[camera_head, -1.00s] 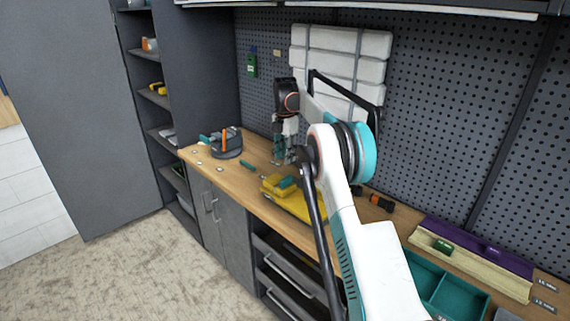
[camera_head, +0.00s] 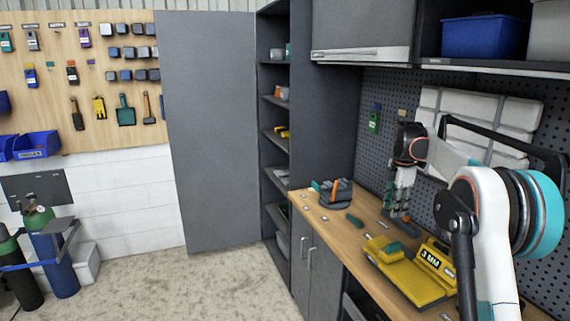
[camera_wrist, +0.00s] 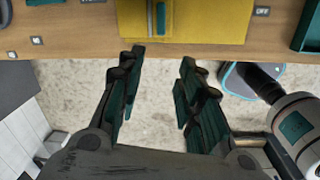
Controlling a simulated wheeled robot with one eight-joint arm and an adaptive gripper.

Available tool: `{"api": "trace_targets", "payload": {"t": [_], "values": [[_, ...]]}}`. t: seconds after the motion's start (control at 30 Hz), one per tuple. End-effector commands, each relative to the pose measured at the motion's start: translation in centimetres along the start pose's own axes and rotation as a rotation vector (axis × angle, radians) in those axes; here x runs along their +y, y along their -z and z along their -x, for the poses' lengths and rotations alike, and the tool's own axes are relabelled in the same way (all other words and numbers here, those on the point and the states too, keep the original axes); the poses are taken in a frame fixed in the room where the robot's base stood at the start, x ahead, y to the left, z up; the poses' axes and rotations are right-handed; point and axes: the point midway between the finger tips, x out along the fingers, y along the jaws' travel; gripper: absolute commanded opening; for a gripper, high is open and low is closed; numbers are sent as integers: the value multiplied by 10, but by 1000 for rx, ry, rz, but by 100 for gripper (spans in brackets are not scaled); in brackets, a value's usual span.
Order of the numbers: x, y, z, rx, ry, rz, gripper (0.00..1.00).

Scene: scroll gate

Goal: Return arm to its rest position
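My gripper (camera_head: 397,217) hangs down over the wooden workbench (camera_head: 343,238) in the head view, just behind a yellow block marked "3 MM" (camera_head: 411,278). In the wrist view my gripper (camera_wrist: 160,75) has its two dark green fingers spread apart, with only floor showing between them. The yellow block also shows at the top of the wrist view (camera_wrist: 215,22), beyond the fingertips and apart from them. A teal piece lies on it there. My white arm with a teal joint cap fills the right side of the head view.
A dark round holder with an orange part (camera_head: 335,193) stands on the bench's far end. A grey open shelf unit (camera_head: 276,128) and grey panel (camera_head: 212,130) stand beyond. Gas cylinders (camera_head: 55,262) stand at left. The floor (camera_head: 200,292) in front is clear.

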Motion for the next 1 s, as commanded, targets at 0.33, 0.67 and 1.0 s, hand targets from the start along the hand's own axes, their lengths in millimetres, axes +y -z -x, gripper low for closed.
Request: {"api": "trace_targets", "payload": {"t": [0.33, 0.67, 1.0], "values": [[-64, 58, 66, -8, -115, -348, 33], [-150, 111, 98, 32, -224, -681, 33], [-254, 160, 92, 122, -327, -1021, 33]]}}
